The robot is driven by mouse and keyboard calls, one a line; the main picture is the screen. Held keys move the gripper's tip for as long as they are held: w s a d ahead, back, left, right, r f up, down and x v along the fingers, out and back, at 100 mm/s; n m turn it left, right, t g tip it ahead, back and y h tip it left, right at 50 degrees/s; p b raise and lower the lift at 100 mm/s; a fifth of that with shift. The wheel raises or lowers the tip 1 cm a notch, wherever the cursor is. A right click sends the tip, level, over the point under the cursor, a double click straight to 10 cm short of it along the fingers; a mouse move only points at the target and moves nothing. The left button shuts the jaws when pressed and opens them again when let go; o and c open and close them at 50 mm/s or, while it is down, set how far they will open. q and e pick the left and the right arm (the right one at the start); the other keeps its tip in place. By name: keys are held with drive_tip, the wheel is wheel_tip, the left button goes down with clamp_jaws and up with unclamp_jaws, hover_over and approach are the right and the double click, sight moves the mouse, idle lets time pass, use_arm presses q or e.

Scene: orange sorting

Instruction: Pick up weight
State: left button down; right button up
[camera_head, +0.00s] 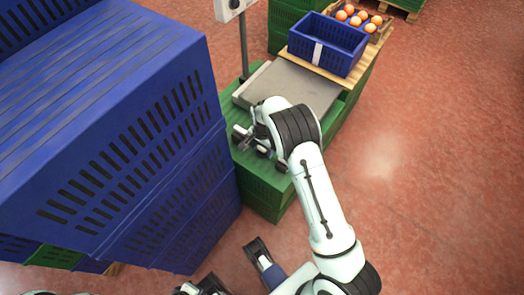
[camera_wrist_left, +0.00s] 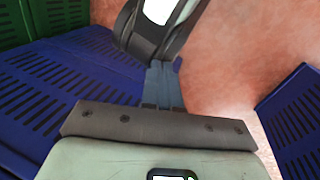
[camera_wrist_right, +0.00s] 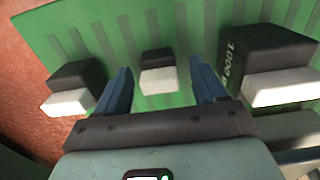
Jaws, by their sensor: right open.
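Several views show weights on a green crate top. In the right wrist view, a small black and white weight (camera_wrist_right: 157,72) lies between the spread blue fingers of my right gripper (camera_wrist_right: 160,80). A bigger weight (camera_wrist_right: 75,88) lies to the left, and the largest, marked 1000 g (camera_wrist_right: 275,65), lies to the right. In the head view my right gripper (camera_head: 248,138) is over the near end of the green crate (camera_head: 262,190), its fingers partly hidden by the wrist. The blue fingers of my left gripper (camera_wrist_left: 163,75) are together in the left wrist view, with nothing seen between them.
A grey scale plate (camera_head: 300,86) with a display post (camera_head: 243,45) stands beyond the weights. A blue crate (camera_head: 325,52) and a tray of oranges (camera_head: 360,20) are behind. Tall stacked blue crates (camera_head: 130,130) crowd the left. The red floor at right is clear.

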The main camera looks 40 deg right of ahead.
drive_tip(key=c, duration=1.2)
drive_tip(key=shift+r, duration=0.1)
